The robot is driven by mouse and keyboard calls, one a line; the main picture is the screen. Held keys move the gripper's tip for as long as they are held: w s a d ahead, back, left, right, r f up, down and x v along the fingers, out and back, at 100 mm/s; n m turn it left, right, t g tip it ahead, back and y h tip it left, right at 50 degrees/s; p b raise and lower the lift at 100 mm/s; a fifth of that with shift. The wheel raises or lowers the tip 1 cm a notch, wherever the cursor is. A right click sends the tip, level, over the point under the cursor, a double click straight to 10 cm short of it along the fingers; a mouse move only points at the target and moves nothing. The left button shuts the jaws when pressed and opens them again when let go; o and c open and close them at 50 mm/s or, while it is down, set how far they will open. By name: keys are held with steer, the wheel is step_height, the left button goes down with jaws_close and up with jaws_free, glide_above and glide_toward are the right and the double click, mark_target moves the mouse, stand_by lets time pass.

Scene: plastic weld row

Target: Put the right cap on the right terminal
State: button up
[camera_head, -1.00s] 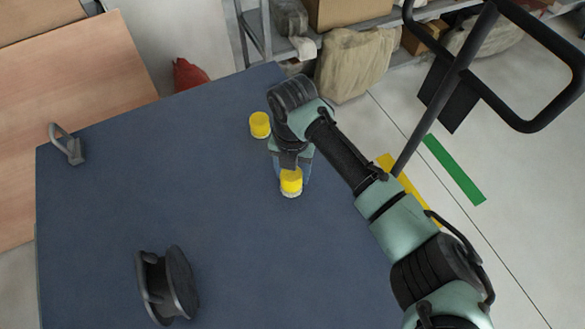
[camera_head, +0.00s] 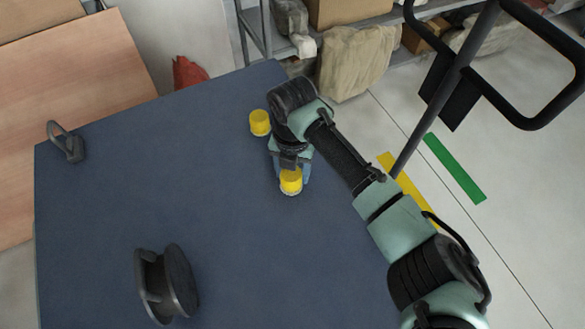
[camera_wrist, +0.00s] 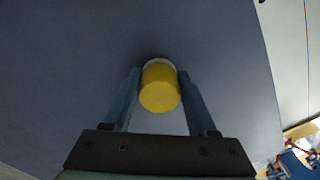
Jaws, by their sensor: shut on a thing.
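A yellow cap (camera_head: 290,179) stands upright near the middle of the blue table (camera_head: 150,200), with a pale white rim at its lower edge. It also shows in the wrist view (camera_wrist: 160,90), between the two blue fingers, with the white part at its far side. My gripper (camera_wrist: 160,88) is shut on this cap from both sides. Whether the white part is a terminal under the cap or part of the cap, I cannot tell. A second yellow cap-like piece (camera_head: 260,122) stands farther back and left, beside my wrist. What lies under it is hard to make out.
A dark spool-like object (camera_head: 167,284) stands at the front left of the table. A grey shackle-shaped object (camera_head: 66,143) lies near the left edge. The table between them is clear. Shelves with a cardboard box (camera_head: 345,10) and a wrapped bundle (camera_head: 352,62) stand behind.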

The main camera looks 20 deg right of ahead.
steer(key=shift+f, duration=0.3)
stand_by(0.5)
steer(key=o, duration=1.4)
